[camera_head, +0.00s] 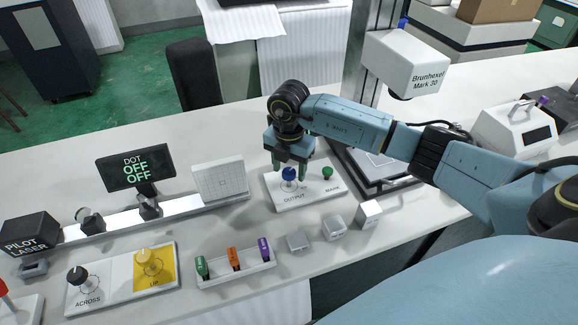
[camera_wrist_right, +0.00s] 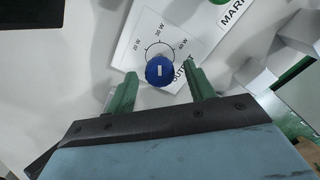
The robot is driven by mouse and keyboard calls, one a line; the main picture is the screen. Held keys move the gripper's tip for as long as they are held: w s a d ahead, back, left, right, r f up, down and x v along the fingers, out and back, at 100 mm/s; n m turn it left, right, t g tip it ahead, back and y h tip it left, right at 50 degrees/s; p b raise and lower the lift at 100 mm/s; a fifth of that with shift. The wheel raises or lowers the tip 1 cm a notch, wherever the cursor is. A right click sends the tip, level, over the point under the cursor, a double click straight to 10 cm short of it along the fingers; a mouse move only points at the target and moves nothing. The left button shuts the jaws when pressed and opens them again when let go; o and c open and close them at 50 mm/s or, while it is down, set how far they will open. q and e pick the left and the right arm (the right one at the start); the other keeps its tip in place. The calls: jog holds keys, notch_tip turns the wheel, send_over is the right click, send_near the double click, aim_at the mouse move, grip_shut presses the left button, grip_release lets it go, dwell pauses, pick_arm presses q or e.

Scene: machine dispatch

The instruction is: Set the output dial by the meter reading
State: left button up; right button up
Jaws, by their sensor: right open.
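The output dial is a blue knob (camera_head: 289,174) on a white panel (camera_head: 318,198) marked OUTPUT. In the right wrist view the blue knob (camera_wrist_right: 160,70) sits within a scale marked 20 W, 30 W and 40 W. Its short white mark lines up roughly with 30 W. My right gripper (camera_head: 290,169) is open, pointing down over the dial. In the wrist view its green fingers (camera_wrist_right: 163,86) are spread on either side of the knob's near edge; contact cannot be told. A white device (camera_head: 515,128) at right has a small dark screen, no reading legible. My left gripper is out of view.
A green MARK button (camera_head: 327,172) is beside the dial. A black screen (camera_head: 136,168) reads DOT OFF OFF. ACROSS (camera_head: 77,275) and UP (camera_head: 150,257) knobs are front left. A tray (camera_head: 237,274) of coloured pieces and several small blocks stand in front. The Brunhexel machine (camera_head: 403,62) stands behind.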

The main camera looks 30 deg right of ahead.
jog(key=shift+c, duration=0.4)
jog(key=c, duration=0.9)
jog(key=shift+n, duration=0.4)
jog(key=n, duration=0.5)
jog(key=shift+b, duration=0.4)
jog(key=n+b, duration=0.1)
jog(key=n, duration=0.5)
jog(key=shift+r, duration=0.1)
jog(key=o, duration=1)
